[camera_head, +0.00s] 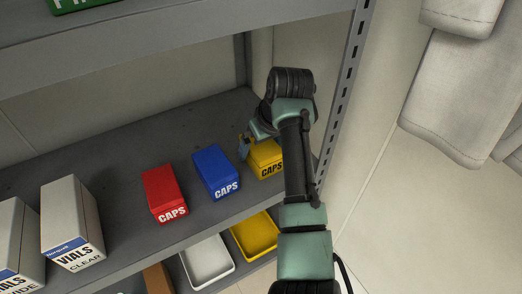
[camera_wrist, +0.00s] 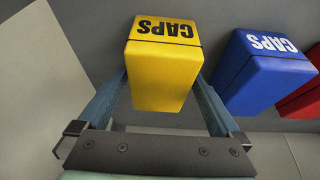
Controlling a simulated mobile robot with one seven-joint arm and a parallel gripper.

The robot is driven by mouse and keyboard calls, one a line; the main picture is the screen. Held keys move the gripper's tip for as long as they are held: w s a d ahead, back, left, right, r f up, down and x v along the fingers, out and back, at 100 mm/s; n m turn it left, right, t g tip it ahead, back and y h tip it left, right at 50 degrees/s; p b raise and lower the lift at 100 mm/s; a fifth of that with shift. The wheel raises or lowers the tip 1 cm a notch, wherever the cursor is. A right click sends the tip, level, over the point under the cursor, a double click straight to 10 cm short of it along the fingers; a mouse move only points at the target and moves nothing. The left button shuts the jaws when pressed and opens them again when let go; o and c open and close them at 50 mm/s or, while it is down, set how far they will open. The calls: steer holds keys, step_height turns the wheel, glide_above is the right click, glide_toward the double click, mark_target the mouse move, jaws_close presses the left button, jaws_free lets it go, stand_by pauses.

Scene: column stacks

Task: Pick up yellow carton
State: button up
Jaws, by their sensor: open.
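The yellow carton (camera_head: 268,163), marked CAPS, stands on the middle shelf at its right end, next to the post. My arm partly covers it in the head view. In the wrist view the yellow carton (camera_wrist: 163,65) lies between the two fingers of my gripper (camera_wrist: 160,95), one finger on each side. The gripper is open; whether a finger touches the carton I cannot tell. In the head view my gripper (camera_head: 250,143) is partly hidden behind my arm, at the carton.
A blue carton (camera_head: 216,172) stands close to the left of the yellow one, then a red carton (camera_head: 164,193). Two white vials boxes (camera_head: 70,221) stand farther left. The shelf post (camera_head: 341,95) is close on the right. Yellow (camera_head: 255,236) and white (camera_head: 207,262) trays sit below.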

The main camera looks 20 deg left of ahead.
steer(key=shift+f, duration=0.15)
stand_by(0.4)
steer(key=shift+c, duration=0.3)
steer(key=c, duration=1.2)
steer(key=shift+c, duration=0.3)
steer(key=shift+b, duration=0.35)
